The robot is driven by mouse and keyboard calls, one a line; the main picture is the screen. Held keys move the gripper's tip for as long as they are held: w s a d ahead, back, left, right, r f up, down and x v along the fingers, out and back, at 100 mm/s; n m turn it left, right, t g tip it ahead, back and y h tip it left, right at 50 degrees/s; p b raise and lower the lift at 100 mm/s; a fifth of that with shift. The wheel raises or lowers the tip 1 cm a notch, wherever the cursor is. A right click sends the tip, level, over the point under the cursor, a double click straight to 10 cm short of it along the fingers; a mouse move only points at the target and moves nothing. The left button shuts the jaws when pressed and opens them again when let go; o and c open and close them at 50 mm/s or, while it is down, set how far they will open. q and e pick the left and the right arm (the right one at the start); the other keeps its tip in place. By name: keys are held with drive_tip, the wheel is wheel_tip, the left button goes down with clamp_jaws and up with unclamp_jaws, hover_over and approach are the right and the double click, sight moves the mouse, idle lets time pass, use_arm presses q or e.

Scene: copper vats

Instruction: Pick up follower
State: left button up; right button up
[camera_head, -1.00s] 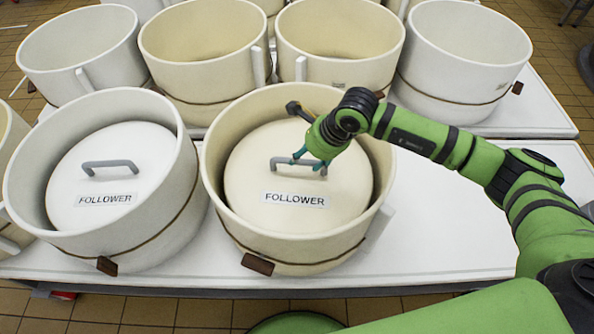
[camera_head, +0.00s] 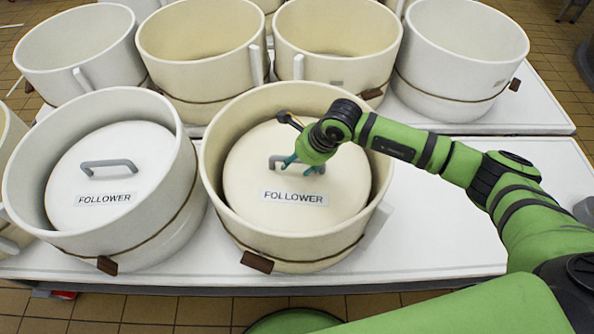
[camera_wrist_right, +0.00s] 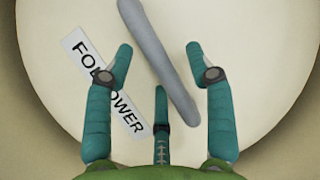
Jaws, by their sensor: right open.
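A cream follower (camera_head: 253,180), a round disc labelled FOLLOWER with a grey bar handle (camera_head: 284,160), lies inside the cream vat at front centre. My right gripper (camera_head: 302,167) is over this follower at the right end of its handle. In the right wrist view the gripper (camera_wrist_right: 160,65) is open, with the grey handle (camera_wrist_right: 160,60) running diagonally between its teal fingers, and no finger is clearly closed on it. A second, white follower (camera_head: 140,150) with a grey handle (camera_head: 108,164) lies in the white vat at front left. My left gripper is not in view.
The cream vat's wall (camera_head: 300,244) rises around the follower. The white vat (camera_head: 160,235) stands close on the left. Several empty vats stand in a row behind. The white table (camera_head: 440,235) is clear at right.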

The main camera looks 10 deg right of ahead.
drive_tip(key=shift+f, duration=0.1)
idle(0.3)
clamp_jaws()
drive_tip(key=shift+w+a, duration=0.1)
drive_tip(key=shift+w, duration=0.05)
drive_tip(key=shift+r, duration=0.2)
